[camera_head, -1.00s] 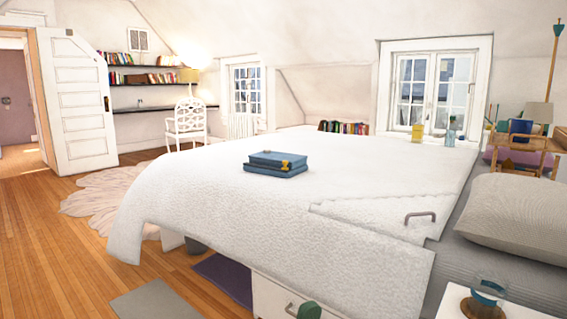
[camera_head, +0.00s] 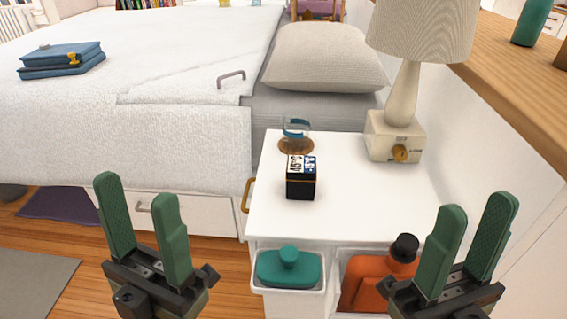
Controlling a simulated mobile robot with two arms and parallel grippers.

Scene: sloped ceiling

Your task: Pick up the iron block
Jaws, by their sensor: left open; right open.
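A small black block (camera_head: 300,186) with white and blue markings like "45°C" near its top stands upright on the white nightstand (camera_head: 375,205). It is the only block-like thing I see that could be the iron block; I cannot tell its material. My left gripper (camera_head: 136,192) is open and empty, low at the left in front of the bed. My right gripper (camera_head: 478,205) is open and empty, low at the right near the nightstand's right side. Both are apart from the block, which is in full view.
A glass on a round brown coaster (camera_head: 296,144) stands behind the block, and a lamp (camera_head: 396,122) at the back right. Below, a teal lidded item (camera_head: 289,267) and an orange object (camera_head: 375,281) sit in bins. The bed (camera_head: 160,125) is left; a wooden ledge (camera_head: 500,85) is right.

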